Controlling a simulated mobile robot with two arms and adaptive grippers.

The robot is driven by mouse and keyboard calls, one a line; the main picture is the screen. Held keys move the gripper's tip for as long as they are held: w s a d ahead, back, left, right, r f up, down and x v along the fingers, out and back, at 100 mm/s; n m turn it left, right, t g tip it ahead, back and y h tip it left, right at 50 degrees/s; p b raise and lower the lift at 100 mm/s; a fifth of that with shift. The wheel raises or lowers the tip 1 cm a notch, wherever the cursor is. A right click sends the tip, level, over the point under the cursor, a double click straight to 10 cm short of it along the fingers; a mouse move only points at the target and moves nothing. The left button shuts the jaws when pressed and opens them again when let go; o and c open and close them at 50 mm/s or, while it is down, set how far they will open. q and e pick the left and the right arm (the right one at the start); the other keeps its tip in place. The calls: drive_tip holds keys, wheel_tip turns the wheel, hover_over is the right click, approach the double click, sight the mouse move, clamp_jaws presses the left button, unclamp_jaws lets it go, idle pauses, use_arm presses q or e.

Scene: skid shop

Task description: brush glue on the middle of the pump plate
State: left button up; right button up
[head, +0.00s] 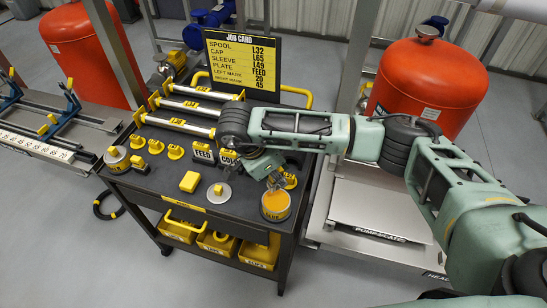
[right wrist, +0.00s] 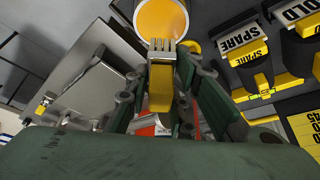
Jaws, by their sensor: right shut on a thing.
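The pump plate (head: 377,208) is a flat light-grey plate on a low stand right of the cart, with a "PUMP-PLATE" label on its front edge. My right gripper (head: 275,179) is above the right front of the cart, close to the glue pot. In the right wrist view my right gripper (right wrist: 157,101) is shut on a brush (right wrist: 160,88) with a yellow handle and grey tip. The glue pot (head: 276,205) is round with orange glue; it also shows in the right wrist view (right wrist: 162,20), just beyond the brush tip. Contact with the glue cannot be told. My left gripper is out of view.
The dark cart (head: 150,181) carries a job card (head: 242,62), several yellow-ended rods, yellow-based label blocks, a yellow block (head: 189,181) and a round metal disc with a knob (head: 218,193). Yellow bins (head: 215,242) sit below. A red tank (head: 426,78) stands behind the plate.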

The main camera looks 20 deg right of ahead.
sight(277, 189)
drive_tip(key=shift+s+f+b, duration=0.35)
drive_tip(key=shift+f, duration=0.55)
wheel_tip(277, 189, down, 4)
drive_tip(key=shift+w+r+b, duration=0.15)
drive_tip(key=shift+r+b, duration=0.1)
drive_tip(key=shift+b, duration=0.7)
drive_tip(key=shift+f, duration=0.2)
use_arm(q)
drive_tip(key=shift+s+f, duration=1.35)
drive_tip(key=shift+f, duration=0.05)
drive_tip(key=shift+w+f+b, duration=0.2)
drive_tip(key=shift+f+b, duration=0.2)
drive_tip(key=shift+b, duration=0.05)
use_arm(e)
drive_tip(key=shift+f, duration=0.45)
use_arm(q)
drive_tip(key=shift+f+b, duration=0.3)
use_arm(e)
drive_tip(key=shift+f, duration=0.1)
